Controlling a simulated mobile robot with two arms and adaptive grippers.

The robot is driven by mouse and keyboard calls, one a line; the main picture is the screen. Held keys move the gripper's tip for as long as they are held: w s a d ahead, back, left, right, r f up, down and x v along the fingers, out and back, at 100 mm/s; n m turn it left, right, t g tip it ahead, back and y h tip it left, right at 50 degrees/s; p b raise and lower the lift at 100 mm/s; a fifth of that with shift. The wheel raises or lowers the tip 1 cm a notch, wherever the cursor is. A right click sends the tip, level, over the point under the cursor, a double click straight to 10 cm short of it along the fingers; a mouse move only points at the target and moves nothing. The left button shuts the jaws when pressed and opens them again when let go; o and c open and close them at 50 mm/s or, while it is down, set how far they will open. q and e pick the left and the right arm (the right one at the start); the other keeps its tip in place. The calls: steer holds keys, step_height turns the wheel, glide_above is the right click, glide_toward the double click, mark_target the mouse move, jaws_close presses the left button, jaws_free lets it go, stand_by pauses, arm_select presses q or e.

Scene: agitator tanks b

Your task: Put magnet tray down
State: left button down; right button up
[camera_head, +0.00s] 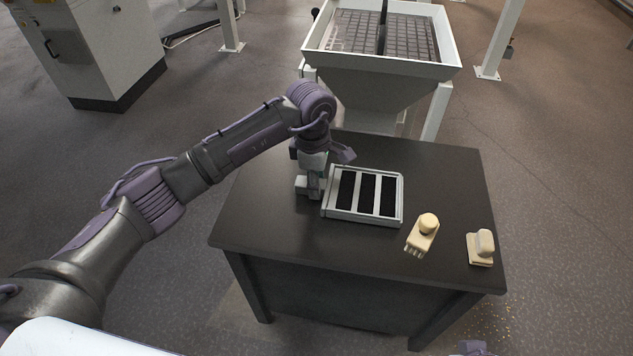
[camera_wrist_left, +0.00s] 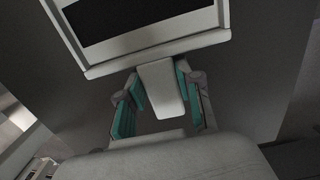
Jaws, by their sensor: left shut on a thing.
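The magnet tray (camera_head: 362,218) is a light grey rectangular frame with black strips between pale bars. It is at the dark table (camera_head: 270,220), over the middle of its top; I cannot tell whether it rests there or hovers just above. My left gripper (camera_head: 313,185) is at the tray's left side, shut on its handle. In the left wrist view, the teal-padded fingers of my left gripper (camera_wrist_left: 160,95) stand on both sides of the pale handle, and the rim of the magnet tray (camera_wrist_left: 160,54) shows beyond.
A cream brush-like tool (camera_head: 424,232) lies right of the tray, and a cream scraper-like block (camera_head: 481,248) is near the right edge. A white hopper with grates (camera_head: 380,66) stands behind the table. The table's front left is clear.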

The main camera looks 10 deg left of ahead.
arm_select(q)
steer(key=c, duration=1.2)
jaws_free()
steer(key=shift+f, duration=0.15)
steer(key=o, duration=0.4)
steer(key=shift+o, duration=0.2)
